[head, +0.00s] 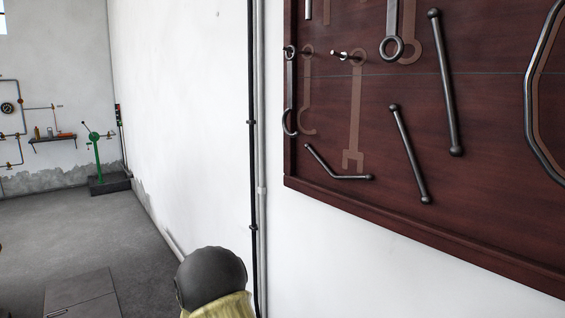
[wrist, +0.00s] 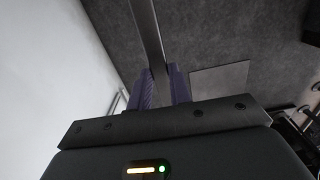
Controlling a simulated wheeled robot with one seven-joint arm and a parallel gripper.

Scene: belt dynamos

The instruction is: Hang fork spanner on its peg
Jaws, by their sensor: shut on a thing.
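In the wrist view my gripper (wrist: 161,76) is shut on a flat grey metal bar, the fork spanner (wrist: 147,30). The bar runs up out of the frame between the purple fingers; its ends are out of sight. Neither gripper nor spanner shows in the head view. There, the dark red tool board (head: 480,130) bears a brown painted outline (head: 355,110) with a forked lower end. A bare metal peg (head: 342,55) sticks out by the top of this outline.
A hooked tool (head: 290,95) hangs left of the outline, and a ring-ended tool (head: 391,47) hangs upper right. Dark ball-ended bars (head: 410,155) and a bent bar (head: 335,170) are close below and right. The board has a raised edge (head: 340,200). Pipes (head: 257,150) run down the white wall.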

